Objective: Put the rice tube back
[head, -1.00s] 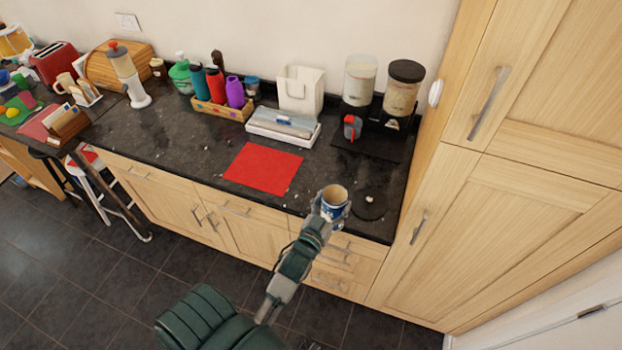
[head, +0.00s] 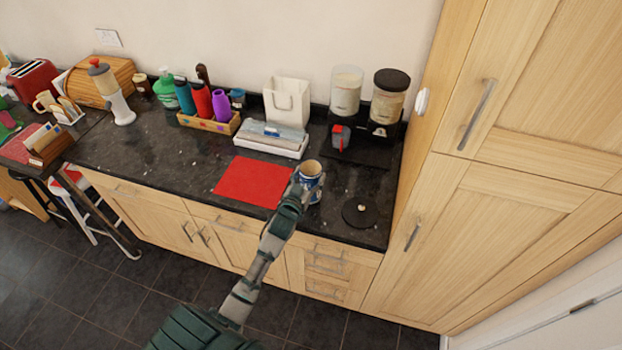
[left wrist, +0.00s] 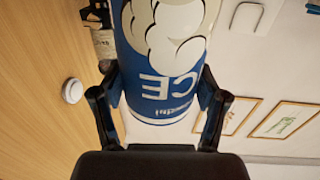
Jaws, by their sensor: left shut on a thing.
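The rice tube (head: 310,184) is blue and white with a tan open top, and stands upright in the head view. My left gripper (head: 299,186) is shut on it, at the right end of the counter near the red mat. The left wrist view shows the tube (left wrist: 165,70) large between my two fingers (left wrist: 160,110), with blue sides, pale round shapes and the letters "ICE" upside down. I cannot tell whether its base touches the counter. My right gripper is out of view.
A black round disc (head: 361,212) lies right of the tube. A red mat (head: 252,181) lies to its left. Behind stand a white tray (head: 270,147), a red-and-grey cup (head: 339,139) and two dispensers (head: 388,97). A tall wooden cabinet (head: 490,210) bounds the right.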

